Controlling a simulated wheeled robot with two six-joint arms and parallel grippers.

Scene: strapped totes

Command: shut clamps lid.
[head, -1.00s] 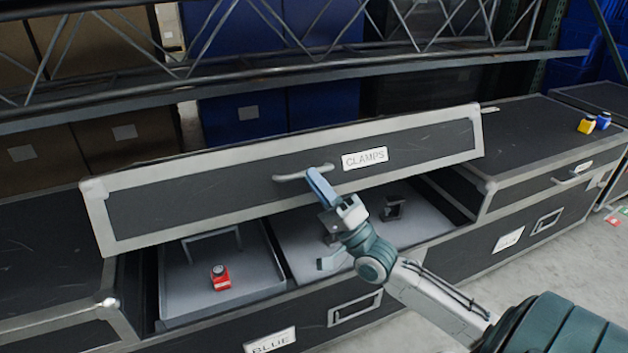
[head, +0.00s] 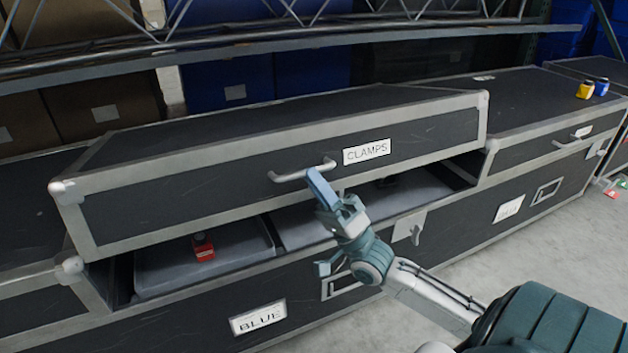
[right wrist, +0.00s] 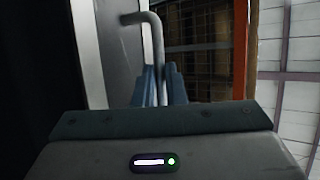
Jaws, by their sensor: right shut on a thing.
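The lid labelled CLAMPS (head: 220,185) is black with grey metal edges. In the head view it is tilted, partly open above its case (head: 300,290), with a dark gap along the front. Its grey bar handle (head: 300,173) is on the front face. In the right wrist view my right gripper's fingers (right wrist: 159,85) are closed around the handle bar (right wrist: 156,40). My left gripper does not show.
A red item (head: 203,247) lies in the left compartment under the lid. A neighbouring closed case (head: 550,110) stands to the right, with a yellow item (head: 585,90) and a blue item (head: 602,86) on top. A metal truss (head: 300,30) runs behind.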

